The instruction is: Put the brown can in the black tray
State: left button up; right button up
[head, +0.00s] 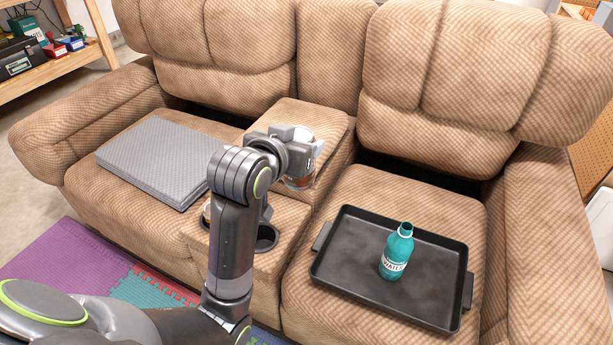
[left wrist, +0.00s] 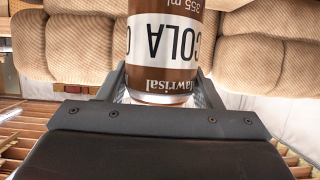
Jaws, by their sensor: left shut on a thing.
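The brown can (left wrist: 168,75) with a white label fills the middle of the left wrist view, upside down in that picture, between the two fingers. In the head view the can (head: 299,183) shows partly behind my left gripper (head: 308,150), which is shut on it near the sofa's middle console. The black tray (head: 345,280) lies on the right seat of the sofa, to the right of and nearer than the can. My right gripper is not in view.
The tray's left part is bare. A grey foam pad (head: 150,155) lies on the left seat. The console has cup holders (head: 267,238), partly hidden by my arm.

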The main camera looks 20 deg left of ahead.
aim_at(434, 282)
jog(key=l, duration=1.15)
jog(key=i+l, duration=0.1)
jog(key=l, duration=1.1)
